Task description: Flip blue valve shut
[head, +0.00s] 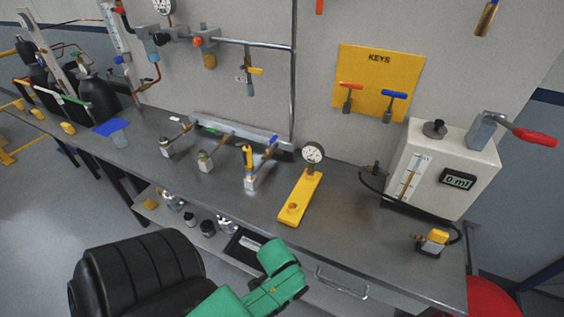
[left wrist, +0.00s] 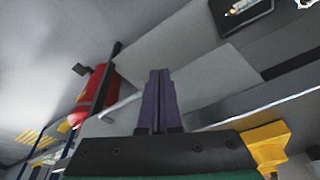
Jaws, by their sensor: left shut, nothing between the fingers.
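On the bench in the head view stands a small pale valve body (head: 251,184) with a yellow upright part. A blue lever tip (head: 272,141) shows just behind it, slanting up and right. Another blue handle (head: 394,94) belongs to a key hanging on the yellow KEYS board. My left gripper (left wrist: 158,73) shows in the left wrist view, its two dark purple fingers shut together with nothing between them. It is not visible in the head view, where only green arm links show at the bottom, in front of the bench. My right gripper is in neither view.
The grey bench (head: 330,245) bears two more lever valves (head: 205,163), a yellow block (head: 300,196) with a round gauge and a white meter box (head: 437,165). A lower shelf holds small parts. In the left wrist view, a red object (left wrist: 95,95) is at left.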

